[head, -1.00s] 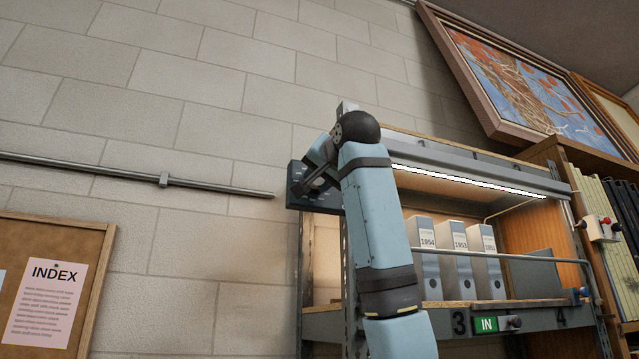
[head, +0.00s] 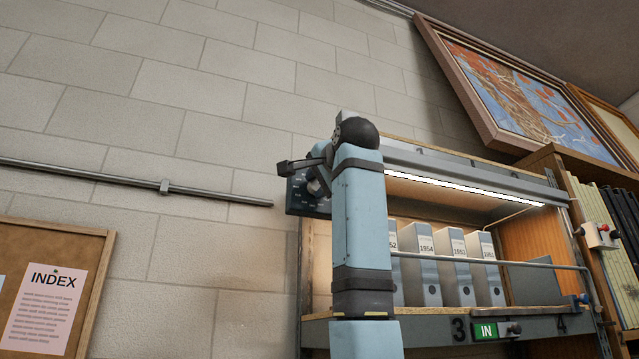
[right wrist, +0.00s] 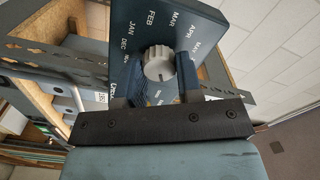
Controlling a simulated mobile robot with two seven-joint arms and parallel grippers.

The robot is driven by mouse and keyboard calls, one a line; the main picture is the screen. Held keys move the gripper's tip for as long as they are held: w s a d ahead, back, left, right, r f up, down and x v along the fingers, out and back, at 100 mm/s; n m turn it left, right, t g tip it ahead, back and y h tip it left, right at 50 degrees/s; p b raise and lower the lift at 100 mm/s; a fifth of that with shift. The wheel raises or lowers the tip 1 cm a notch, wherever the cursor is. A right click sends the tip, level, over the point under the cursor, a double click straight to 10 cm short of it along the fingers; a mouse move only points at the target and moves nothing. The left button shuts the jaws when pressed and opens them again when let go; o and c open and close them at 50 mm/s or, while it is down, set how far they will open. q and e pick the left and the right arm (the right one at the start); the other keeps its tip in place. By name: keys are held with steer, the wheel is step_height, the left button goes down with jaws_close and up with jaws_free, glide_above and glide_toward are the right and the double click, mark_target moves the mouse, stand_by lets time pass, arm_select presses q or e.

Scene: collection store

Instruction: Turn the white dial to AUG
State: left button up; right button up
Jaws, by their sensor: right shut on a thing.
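The white dial (right wrist: 158,63) sits on a dark blue panel (right wrist: 196,22) with month names around it; JAN, FEB, MAR and APR read clearly in the right wrist view. My right gripper (right wrist: 163,70) is shut on the dial, one finger on each side. The lower month names, AUG among them, are hidden or too small to read, and I cannot tell which month the dial points to. In the head view the panel (head: 296,203) is at the shelf's upper left corner, and the dial (head: 314,187) shows partly behind my gripper. My left gripper is out of view.
A lit shelf unit (head: 430,324) with grey box files (head: 455,268) stands right of my right arm, with a rail across its front. A metal pipe (head: 100,172) runs along the block wall on the left, above a notice board (head: 98,290).

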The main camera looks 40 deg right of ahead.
steer(key=o, duration=0.9)
steer(key=shift+s, duration=0.15)
steer(key=shift+s+a, duration=0.1)
steer(key=shift+s, duration=0.2)
steer(key=shift+b+v, duration=2.25)
steer(key=shift+v, duration=4.3)
